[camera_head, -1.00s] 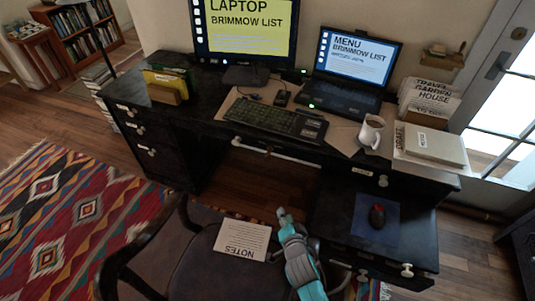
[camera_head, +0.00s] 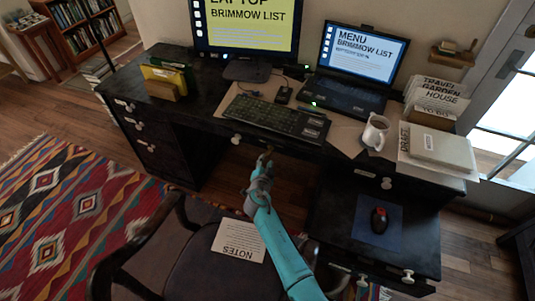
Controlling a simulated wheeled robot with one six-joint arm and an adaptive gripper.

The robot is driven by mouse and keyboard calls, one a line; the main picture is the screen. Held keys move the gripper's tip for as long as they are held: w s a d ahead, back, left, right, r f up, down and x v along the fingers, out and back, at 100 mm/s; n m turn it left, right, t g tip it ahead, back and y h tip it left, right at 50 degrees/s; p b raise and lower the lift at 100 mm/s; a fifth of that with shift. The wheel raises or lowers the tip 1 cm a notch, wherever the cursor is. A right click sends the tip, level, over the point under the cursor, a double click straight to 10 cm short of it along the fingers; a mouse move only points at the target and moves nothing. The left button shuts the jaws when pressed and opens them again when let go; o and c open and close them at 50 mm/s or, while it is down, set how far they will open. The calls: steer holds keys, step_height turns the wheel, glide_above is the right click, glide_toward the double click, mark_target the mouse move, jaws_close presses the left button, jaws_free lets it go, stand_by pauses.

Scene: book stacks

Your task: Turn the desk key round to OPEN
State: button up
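The black desk (camera_head: 215,122) has a wide middle drawer front under its top, with a pale knob (camera_head: 237,138) at its left. My gripper (camera_head: 265,157) is in front of the middle of that drawer front, with my teal arm reaching up to it from the bottom. The fingertips are at or very near the drawer front; I cannot tell whether they touch it. The desk key is not clearly visible; the gripper covers the spot around the middle of the drawer. Whether the fingers are open or shut is too small to tell.
A chair (camera_head: 190,255) with a NOTES sheet (camera_head: 239,240) on its seat stands below my arm. A keyboard (camera_head: 275,116), laptop (camera_head: 352,72) and mug (camera_head: 374,132) stand on the desk.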

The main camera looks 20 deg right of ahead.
mark_target(268, 153)
steer(key=shift+x, duration=3.3)
jaws_close()
